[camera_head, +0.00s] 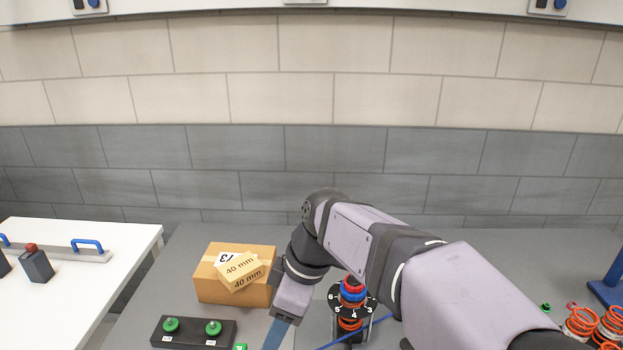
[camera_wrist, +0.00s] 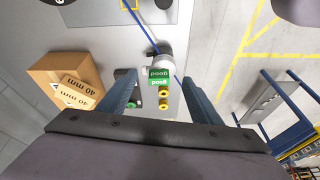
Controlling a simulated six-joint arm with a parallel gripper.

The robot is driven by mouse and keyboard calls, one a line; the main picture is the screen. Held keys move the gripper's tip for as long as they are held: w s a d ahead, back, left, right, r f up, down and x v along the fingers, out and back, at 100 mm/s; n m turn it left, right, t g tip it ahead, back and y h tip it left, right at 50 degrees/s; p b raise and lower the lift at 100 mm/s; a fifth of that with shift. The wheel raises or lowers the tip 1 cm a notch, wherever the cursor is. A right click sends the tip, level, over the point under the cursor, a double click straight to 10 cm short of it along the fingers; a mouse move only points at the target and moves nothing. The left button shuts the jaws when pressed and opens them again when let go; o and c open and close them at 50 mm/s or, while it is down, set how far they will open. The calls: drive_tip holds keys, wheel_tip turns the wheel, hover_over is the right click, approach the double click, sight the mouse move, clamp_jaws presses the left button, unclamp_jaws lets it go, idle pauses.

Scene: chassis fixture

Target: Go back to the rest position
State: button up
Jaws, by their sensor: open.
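My gripper (camera_wrist: 160,80) is open, its two blue-grey fingers spread with nothing held between them. In the head view only part of my gripper (camera_head: 282,330) shows, pointing down at the bottom edge, just right of a cardboard box; its tips are cut off. In the wrist view, green "good" labels (camera_wrist: 159,77) and small yellow parts (camera_wrist: 163,98) show between and beyond the fingers, apart from them as far as I can tell.
The cardboard box (camera_head: 215,288) carries "40 mm" blocks. A black block (camera_head: 193,337) with green knobs lies in front. A numbered black dial stand (camera_head: 335,307) with red and blue rings stands right of my gripper. Orange springs (camera_head: 580,322) and a blue stand (camera_head: 608,290) are far right.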

drive_tip(key=s+d+f+m+h, duration=0.1)
drive_tip(key=s+d+f+m, duration=0.2)
drive_tip(key=d+f+m, duration=0.2)
drive_tip(key=s+d+f+m+h+b, duration=0.1)
drive_tip(key=s+d+f+m, duration=0.3)
drive_tip(key=d, duration=0.6)
drive_tip(key=s+d+f+m+h, duration=0.1)
drive_tip(key=s+d+f+m, duration=0.2)
drive_tip(key=d+f+m, duration=0.4)
drive_tip(key=shift+s+d+f+h, duration=0.35)
drive_tip(key=shift+s+f+h, duration=0.05)
drive_tip(key=shift+f, duration=0.1)
